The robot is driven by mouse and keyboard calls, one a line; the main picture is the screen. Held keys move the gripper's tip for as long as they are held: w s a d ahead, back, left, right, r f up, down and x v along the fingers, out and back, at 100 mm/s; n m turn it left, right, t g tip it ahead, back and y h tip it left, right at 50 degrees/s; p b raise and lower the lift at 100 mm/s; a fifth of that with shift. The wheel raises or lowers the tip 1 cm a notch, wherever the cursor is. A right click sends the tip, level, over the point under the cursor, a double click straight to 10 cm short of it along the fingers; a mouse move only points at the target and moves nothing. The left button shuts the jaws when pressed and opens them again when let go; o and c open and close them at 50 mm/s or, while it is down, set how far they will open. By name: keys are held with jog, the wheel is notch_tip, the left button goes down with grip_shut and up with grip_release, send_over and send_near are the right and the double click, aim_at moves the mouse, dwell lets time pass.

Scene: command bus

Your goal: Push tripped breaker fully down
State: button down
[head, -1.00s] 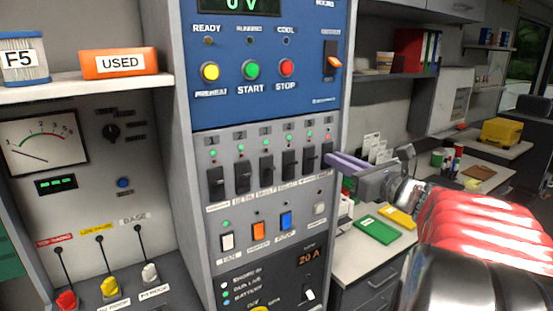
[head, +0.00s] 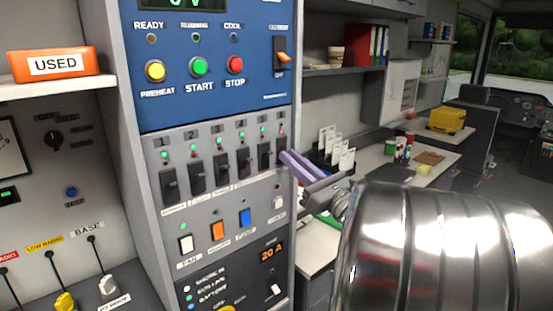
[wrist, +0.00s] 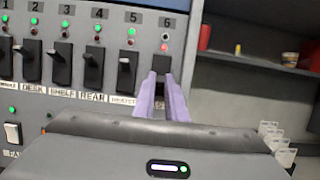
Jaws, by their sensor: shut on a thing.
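A row of black breakers sits on the grey panel (head: 145,160). My gripper (head: 285,156) has purple fingers and reaches in from the right. In the wrist view my fingertips (wrist: 161,76) are closed on the lower part of breaker 6, hiding its lever tip. Breaker 5 (wrist: 127,67) stands just to the left, apart from my fingers.
Below the breakers are white, orange and blue switches (head: 245,218). The blue panel above carries the START button (head: 199,67) and an orange-tipped switch (head: 282,56). A counter with white cards (head: 335,148) and a shelf with red binders (head: 378,44) are at right.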

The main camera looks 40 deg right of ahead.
jog(key=shift+w+f+t, duration=0.15)
jog(key=shift+f+t, duration=0.25)
jog(key=shift+t, duration=0.5)
jog(key=c, duration=1.8)
grip_release()
jog(key=v, duration=1.4)
